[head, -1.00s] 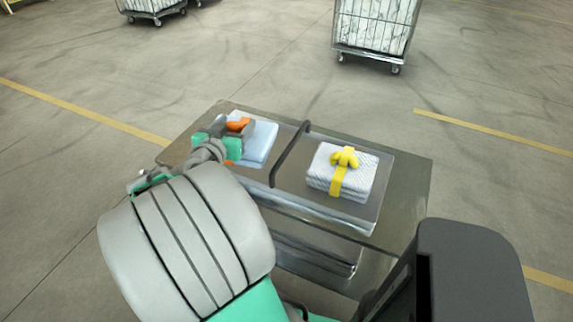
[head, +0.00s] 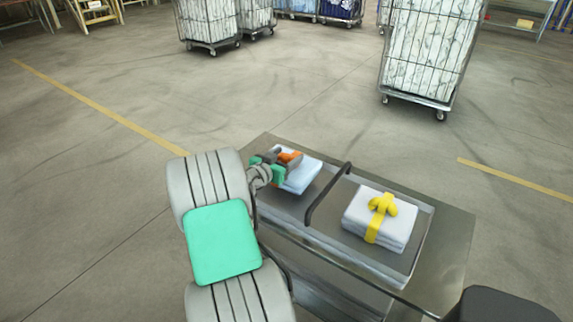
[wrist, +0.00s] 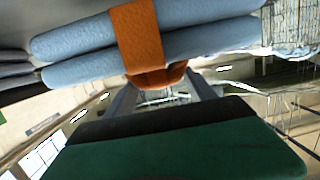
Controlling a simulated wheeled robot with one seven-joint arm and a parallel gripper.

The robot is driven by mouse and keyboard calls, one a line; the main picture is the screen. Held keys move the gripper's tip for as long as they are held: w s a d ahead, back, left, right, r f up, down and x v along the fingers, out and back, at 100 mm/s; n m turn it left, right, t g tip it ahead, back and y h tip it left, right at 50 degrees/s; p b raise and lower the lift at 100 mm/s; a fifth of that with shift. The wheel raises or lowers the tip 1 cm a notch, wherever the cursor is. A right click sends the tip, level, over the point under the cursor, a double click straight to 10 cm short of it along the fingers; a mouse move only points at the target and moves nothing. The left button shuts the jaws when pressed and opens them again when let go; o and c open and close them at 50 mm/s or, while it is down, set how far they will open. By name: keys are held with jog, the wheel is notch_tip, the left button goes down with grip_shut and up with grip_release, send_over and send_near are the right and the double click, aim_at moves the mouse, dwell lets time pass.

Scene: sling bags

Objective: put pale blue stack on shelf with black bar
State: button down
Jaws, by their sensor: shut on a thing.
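The pale blue stack (head: 304,179) is folded cloth with an orange band (wrist: 138,35). It is at the left end of a grey tray (head: 345,238), left of the tray's dark upright handle. My gripper (head: 286,162) is over it, shut on the orange band's knot; the wrist view shows my gripper (wrist: 160,92) there too. The stack looks level, its two layers together. I cannot tell whether it is clear of the tray. My gripper hides part of its top. I cannot make out which shelf has a black bar.
The dark handle (head: 325,195) arches up across the tray beside the stack. A white stack with a yellow band (head: 378,222) sits right of it. Wire trolleys (head: 425,55) stand beyond, with a shelf unit (head: 522,18) at the far right. The floor between is mostly clear.

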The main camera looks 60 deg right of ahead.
jog(key=shift+w+d+f, duration=0.1)
jog(key=shift+f, duration=1.5)
jog(key=shift+f, duration=0.1)
jog(key=c, duration=0.8)
grip_release()
jog(key=shift+f, duration=0.15)
jog(key=o, duration=0.5)
